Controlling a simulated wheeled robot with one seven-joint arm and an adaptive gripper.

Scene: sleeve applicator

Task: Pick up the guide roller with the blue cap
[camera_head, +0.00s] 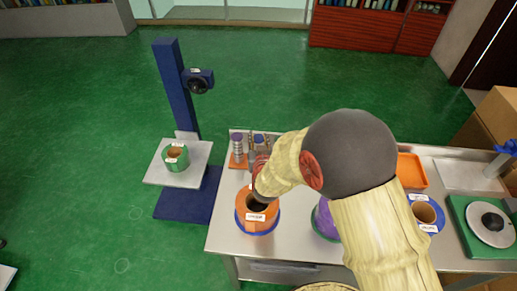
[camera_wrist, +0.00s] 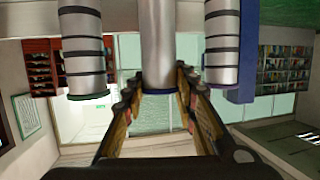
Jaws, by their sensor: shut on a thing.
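Several silver guide rollers stand close together at the back left of the steel table. In the head view the left roller (camera_head: 238,148) has black bands and a blue-purple cap. Another roller (camera_head: 258,145) beside it also shows a bluish cap. My gripper (camera_head: 262,163) reaches in from the right at the rollers, partly hidden by my arm. In the wrist view my gripper (camera_wrist: 160,88) has its fingers on either side of a plain silver roller (camera_wrist: 158,50), shut on it. Banded rollers flank it at left (camera_wrist: 83,50) and right (camera_wrist: 222,45).
An orange container (camera_head: 256,222) stands just in front of the rollers. A purple object (camera_head: 325,218) is partly behind my arm. A blue stand (camera_head: 172,90) with a white platform (camera_head: 152,176) and green cup (camera_head: 175,158) is left of the table. An orange tray (camera_head: 411,170) lies right.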

